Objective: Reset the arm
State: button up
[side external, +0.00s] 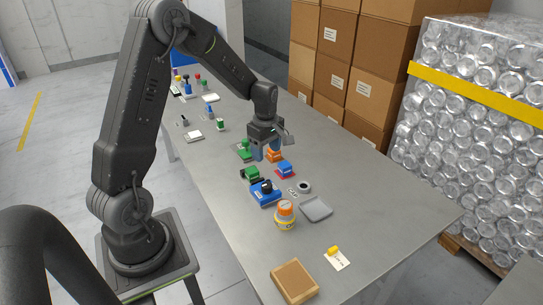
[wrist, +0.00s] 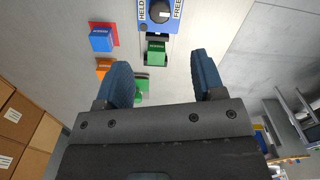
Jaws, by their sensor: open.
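My gripper (side external: 265,155) is open and empty, above the metal table (side external: 375,185). In the wrist view its two blue fingers stand wide apart (wrist: 162,65). A blue unit (side external: 265,194) with a black knob stands on the table; in the wrist view it (wrist: 172,22) is marked HELD and FREE. A green block (side external: 252,174) stands beside it and shows between the fingers in the wrist view (wrist: 156,50). A yellow and orange cup-like piece (side external: 285,218) stands nearer the side camera.
A blue block (side external: 286,167), an orange block (side external: 274,155) and another green block (side external: 244,149) are close around my gripper. A grey tray (side external: 316,209), a dark ring (side external: 304,187) and a brown box (side external: 294,281) are nearer. Cartons (side external: 340,60) and wrapped cans (side external: 470,110) stand beyond the table.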

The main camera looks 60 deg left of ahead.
jog(key=s+d+r+m+t, duration=0.2)
jog(key=s+d+r+m, duration=0.1)
jog(key=d+r+m, duration=0.3)
jog(key=s+d+r+m+t, duration=0.1)
jog(key=s+d+r+m, duration=0.4)
jog(key=r, duration=0.3)
jog(key=s+d+r+m+t, duration=0.2)
jog(key=s+d+r+m, duration=0.2)
jog(key=s+d+m, duration=0.5)
jog(key=shift+s+r+m+t, duration=0.15)
jog(key=shift+s+m+t, duration=0.15)
jog(key=shift+s+m, duration=0.25)
